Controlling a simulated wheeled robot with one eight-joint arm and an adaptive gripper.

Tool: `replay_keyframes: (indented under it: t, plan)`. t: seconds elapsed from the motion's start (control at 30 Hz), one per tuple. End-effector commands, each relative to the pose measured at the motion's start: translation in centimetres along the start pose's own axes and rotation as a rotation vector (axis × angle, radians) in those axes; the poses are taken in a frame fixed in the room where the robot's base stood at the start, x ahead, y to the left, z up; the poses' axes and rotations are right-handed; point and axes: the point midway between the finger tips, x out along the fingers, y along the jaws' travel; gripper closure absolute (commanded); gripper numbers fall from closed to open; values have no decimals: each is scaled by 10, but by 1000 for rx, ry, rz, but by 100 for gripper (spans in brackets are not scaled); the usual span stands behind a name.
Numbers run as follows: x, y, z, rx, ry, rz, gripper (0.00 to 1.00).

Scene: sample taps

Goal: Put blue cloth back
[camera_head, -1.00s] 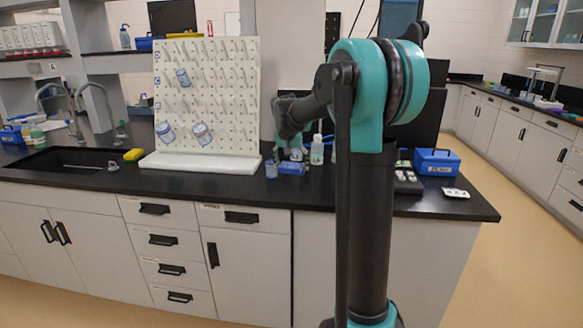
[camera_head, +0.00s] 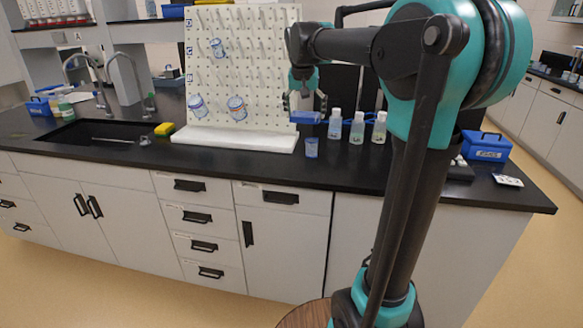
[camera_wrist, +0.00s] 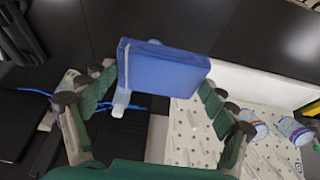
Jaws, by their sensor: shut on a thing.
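The folded blue cloth (camera_head: 306,117) is held by my gripper (camera_head: 303,106) above the black bench, just right of the white pegboard in the head view. In the wrist view the blue cloth (camera_wrist: 165,70) is a thick blue block with a pale stripe near one edge. My gripper's green-padded fingers (camera_wrist: 160,85) are on either side of it. The cloth partly covers the bench and a small bottle behind it in the wrist view.
The white pegboard (camera_head: 237,70) holds several labelled containers. Three bottles (camera_head: 357,128) stand to the right of the cloth, and a blue cup (camera_head: 311,148) stands nearer the front edge. A yellow sponge (camera_head: 165,129) lies by the sink (camera_head: 85,133). A blue box (camera_head: 486,147) is at right.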

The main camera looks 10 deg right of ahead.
Motion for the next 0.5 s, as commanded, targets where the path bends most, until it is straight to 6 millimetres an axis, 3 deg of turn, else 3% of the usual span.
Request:
replay_keyframes:
  t: [0.07, 0.17, 0.5]
  plan:
    - [-5, 0, 3, -5, 0, -2, 46]
    - [4, 0, 8, -7, 0, -3, 46]
    - [79, 0, 39, -7, 0, -3, 46]
